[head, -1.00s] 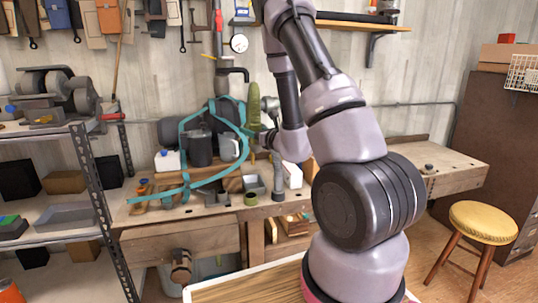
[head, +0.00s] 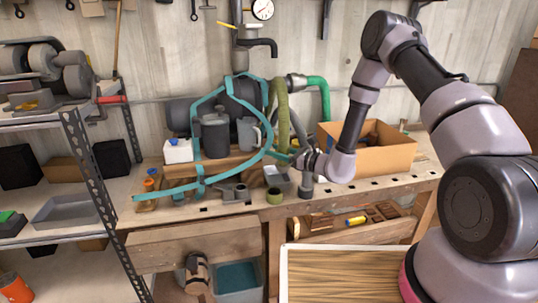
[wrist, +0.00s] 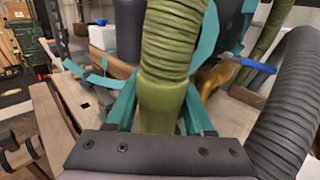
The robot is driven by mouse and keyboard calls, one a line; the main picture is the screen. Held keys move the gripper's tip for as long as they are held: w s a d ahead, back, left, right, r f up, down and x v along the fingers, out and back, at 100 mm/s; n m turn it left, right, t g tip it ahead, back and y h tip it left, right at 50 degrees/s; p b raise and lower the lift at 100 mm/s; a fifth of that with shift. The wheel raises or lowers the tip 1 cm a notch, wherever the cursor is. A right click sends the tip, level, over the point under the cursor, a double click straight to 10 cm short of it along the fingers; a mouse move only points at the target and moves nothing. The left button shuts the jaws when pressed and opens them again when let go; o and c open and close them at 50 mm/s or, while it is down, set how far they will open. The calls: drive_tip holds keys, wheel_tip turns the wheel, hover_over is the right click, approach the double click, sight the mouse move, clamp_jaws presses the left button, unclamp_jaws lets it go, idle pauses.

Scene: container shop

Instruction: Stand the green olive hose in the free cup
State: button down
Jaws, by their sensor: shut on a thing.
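The green olive hose (head: 282,112) is ribbed and bends over at its top. In the wrist view its smooth end section (wrist: 160,108) sits between the teal fingers of my gripper (wrist: 158,118), which is shut on it. In the head view my gripper (head: 283,157) is above the bench, and the hose rises roughly upright from it. A short olive cup (head: 274,196) stands on the bench below, a little left of my gripper, and looks empty. A dark grey cup (head: 306,187) stands to its right, with a grey hose (head: 300,131) seeming to run down to it. The held hose's lower tip is hidden.
A teal band (head: 225,178) loops over the left of the bench, around a dark canister (head: 215,137) and a grey jug (head: 249,134). A cardboard box (head: 385,160) stands right of my gripper. A bright green hose (head: 323,92) is behind. A grey tray (head: 278,178) lies near the cups.

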drive_tip(key=s+a+f, duration=0.1)
drive_tip(key=a+f, duration=0.2)
drive_tip(key=f, duration=0.4)
drive_tip(key=shift+f+n+g, duration=0.3)
drive_tip(key=shift+g, duration=0.1)
drive_tip(key=shift+s+f, duration=0.1)
drive_tip(key=shift+f, duration=1.3)
idle(2.2)
drive_tip(key=shift+c, duration=1)
unclamp_jaws()
drive_tip(key=v, duration=1)
drive_tip(key=shift+d+f, duration=0.15)
drive_tip(key=shift+d, duration=0.25)
drive_tip(key=shift+s, duration=0.1)
